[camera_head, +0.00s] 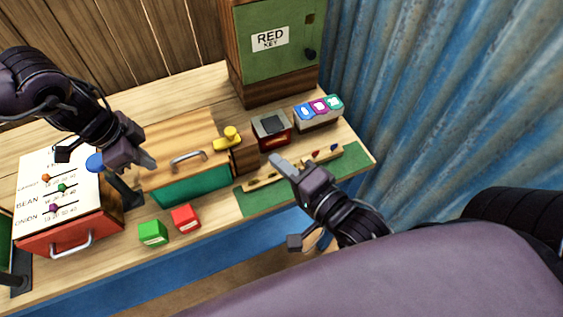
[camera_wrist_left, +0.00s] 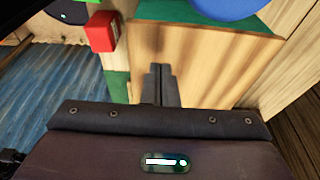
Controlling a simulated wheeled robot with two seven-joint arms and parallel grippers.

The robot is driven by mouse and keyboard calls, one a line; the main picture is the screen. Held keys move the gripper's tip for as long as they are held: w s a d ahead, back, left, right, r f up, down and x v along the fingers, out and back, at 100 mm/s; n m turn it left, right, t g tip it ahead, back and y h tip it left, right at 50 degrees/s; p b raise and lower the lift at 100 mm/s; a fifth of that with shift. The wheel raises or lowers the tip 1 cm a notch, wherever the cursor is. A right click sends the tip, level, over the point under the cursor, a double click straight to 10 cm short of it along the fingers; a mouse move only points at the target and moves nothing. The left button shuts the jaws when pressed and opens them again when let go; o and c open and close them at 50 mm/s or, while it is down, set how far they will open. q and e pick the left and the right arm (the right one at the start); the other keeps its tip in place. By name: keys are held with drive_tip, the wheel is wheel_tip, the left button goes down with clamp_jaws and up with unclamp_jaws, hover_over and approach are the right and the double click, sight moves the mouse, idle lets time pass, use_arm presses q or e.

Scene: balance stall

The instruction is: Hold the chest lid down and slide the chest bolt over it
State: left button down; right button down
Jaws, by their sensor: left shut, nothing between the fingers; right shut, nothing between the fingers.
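The chest has a wooden lid (camera_head: 180,135) with a grey handle (camera_head: 188,157) and a green front (camera_head: 195,186). The lid lies over the chest; I cannot tell whether it is fully seated. The yellow chest bolt (camera_head: 229,138) with its round knob is at the lid's right edge, by a wooden block (camera_head: 245,157). I cannot tell how far it overlaps the lid. My left gripper (camera_head: 148,163) is shut at the lid's left edge, contact unclear; its fingers also show in the left wrist view (camera_wrist_left: 161,84). My right gripper (camera_head: 278,160) is shut and empty, right of the chest.
A green cube (camera_head: 153,233) and red cube (camera_head: 185,217) stand before the chest. A slider box (camera_head: 60,228) with a blue knob (camera_head: 95,162) is left. A small red box (camera_head: 270,133), button block (camera_head: 318,112), wooden rail (camera_head: 300,166) and green cabinet (camera_head: 278,65) are right and behind.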

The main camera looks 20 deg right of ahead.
use_arm(q)
drive_tip(key=d+p+v, duration=0.2)
drive_tip(key=p+v, duration=0.4)
drive_tip(key=v, duration=0.1)
drive_tip(key=shift+a+r, duration=0.15)
drive_tip(key=shift+r, duration=0.4)
drive_tip(key=b+v, duration=0.2)
drive_tip(key=v, duration=0.5)
drive_tip(key=shift+r, duration=0.3)
